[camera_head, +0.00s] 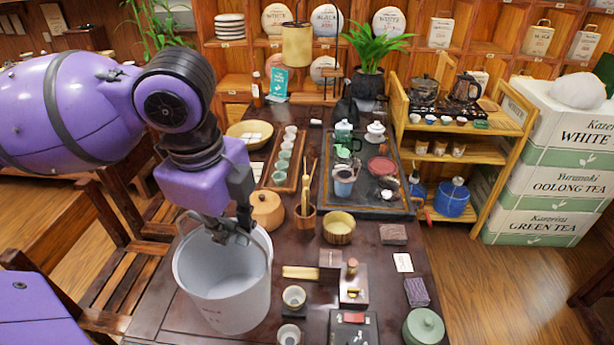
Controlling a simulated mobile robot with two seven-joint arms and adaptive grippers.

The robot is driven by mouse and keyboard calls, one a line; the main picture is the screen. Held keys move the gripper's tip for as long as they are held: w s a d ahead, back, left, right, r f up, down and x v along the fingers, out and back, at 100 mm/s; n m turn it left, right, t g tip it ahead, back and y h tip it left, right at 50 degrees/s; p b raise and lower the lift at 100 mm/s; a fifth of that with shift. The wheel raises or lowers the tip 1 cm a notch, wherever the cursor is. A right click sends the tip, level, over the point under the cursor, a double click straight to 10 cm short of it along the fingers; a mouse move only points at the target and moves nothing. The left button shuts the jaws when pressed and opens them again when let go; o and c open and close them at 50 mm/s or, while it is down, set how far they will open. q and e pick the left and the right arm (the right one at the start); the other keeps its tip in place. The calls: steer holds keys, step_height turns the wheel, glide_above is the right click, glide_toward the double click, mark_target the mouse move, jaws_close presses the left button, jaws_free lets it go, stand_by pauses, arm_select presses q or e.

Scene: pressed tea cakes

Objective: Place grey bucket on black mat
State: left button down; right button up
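The grey bucket (222,292) is a large, pale, open pail at the front left of the dark wooden table. My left gripper (232,236) points down at its far rim, with the fingers overlapping the bucket's opening. Whether the fingers are closed on the rim or handle is unclear. A small black mat (370,334) with a reddish item on it lies at the table's front, right of the bucket. A larger dark tray (398,208) with tea ware lies farther back; I cannot tell which one the task means. My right gripper is not in view.
Wooden canister (267,210), tool holder (305,217), woven bowl (339,227) and small cups (293,297) crowd the table near the bucket. A green lidded jar (424,327) stands front right. A chair (118,265) is at the left, and a shelf (450,165) at the right.

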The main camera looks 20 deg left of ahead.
arm_select(q)
steer(key=shift+d+f+m, duration=0.15)
steer(key=shift+d+m, duration=0.45)
steer(key=shift+d, duration=0.05)
steer(key=w+a+f, duration=0.1)
steer(key=w, duration=0.1)
steer(key=w+a+f, duration=0.1)
steer(key=w+a, duration=0.1)
steer(key=w+a+f+b, duration=0.1)
steer(key=w, duration=0.2)
steer(key=shift+a+f, duration=0.2)
steer(key=shift+f, duration=0.2)
steer(key=w+a+f+b, duration=0.1)
steer(key=w+f, duration=0.3)
steer(key=f, duration=0.4)
steer(key=shift+w+a+f, duration=0.2)
steer(key=shift+a+f, duration=0.2)
steer(key=shift+a, duration=0.4)
steer(key=c, duration=1.8)
jaws_free()
steer(key=shift+f, duration=0.1)
steer(key=shift+c, duration=0.2)
steer(key=shift+o, duration=0.4)
